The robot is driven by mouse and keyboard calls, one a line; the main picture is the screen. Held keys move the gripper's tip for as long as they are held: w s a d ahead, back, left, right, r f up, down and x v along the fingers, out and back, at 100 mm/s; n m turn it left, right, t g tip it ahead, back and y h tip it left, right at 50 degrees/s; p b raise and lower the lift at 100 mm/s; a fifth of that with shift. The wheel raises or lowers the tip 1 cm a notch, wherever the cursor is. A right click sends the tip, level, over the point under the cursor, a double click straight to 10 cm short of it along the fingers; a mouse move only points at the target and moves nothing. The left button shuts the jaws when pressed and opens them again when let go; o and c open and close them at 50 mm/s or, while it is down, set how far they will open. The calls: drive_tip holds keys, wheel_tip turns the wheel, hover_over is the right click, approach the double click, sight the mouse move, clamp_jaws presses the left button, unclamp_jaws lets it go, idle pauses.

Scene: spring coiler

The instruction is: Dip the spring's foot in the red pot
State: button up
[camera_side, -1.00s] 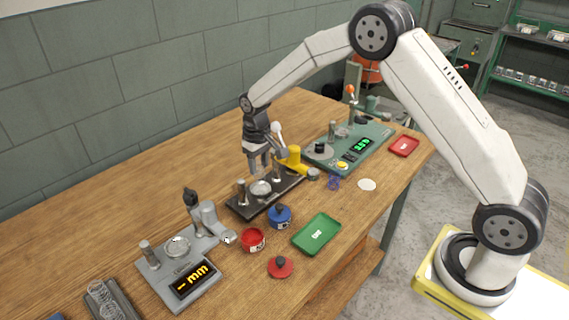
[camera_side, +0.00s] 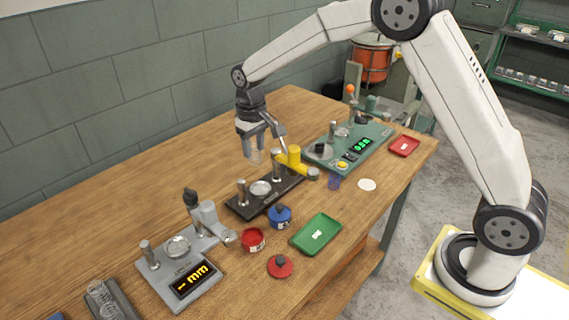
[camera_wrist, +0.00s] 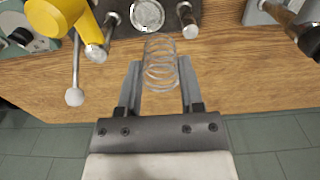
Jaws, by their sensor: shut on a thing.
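The pale wire spring (camera_wrist: 161,62) stands between the fingers of my gripper (camera_wrist: 160,75) in the wrist view, and my gripper is shut on it. In the side view my gripper (camera_side: 253,157) is in the air behind the black fixture (camera_side: 240,207). The spring shows only faintly there, and I cannot make out its foot. The red pot (camera_side: 252,246) stands uncovered on the table in front of the black fixture, well below and apart from my gripper. A red lid with a dark knob (camera_side: 280,267) lies beside the pot.
A blue pot with its lid on (camera_side: 280,218) stands next to the red pot. A green tray (camera_side: 317,235) is at its right, and a grey gauge (camera_side: 180,280) at its left. The black fixture has upright posts and a yellow arm (camera_side: 292,160). A green tester (camera_side: 355,150) stands behind.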

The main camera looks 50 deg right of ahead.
drive_tip(key=s+a, duration=0.9)
drive_tip(key=a, duration=0.2)
drive_tip(key=shift+s+d+f, duration=0.1)
drive_tip(key=shift+f, duration=1.2)
drive_tip(key=shift+d+f, duration=0.1)
drive_tip(key=shift+f, duration=1.15)
drive_tip(key=shift+f, duration=0.2)
drive_tip(key=shift+f, duration=2.8)
drive_tip(key=shift+f, duration=0.55)
wheel_tip(320, 180, up, 7)
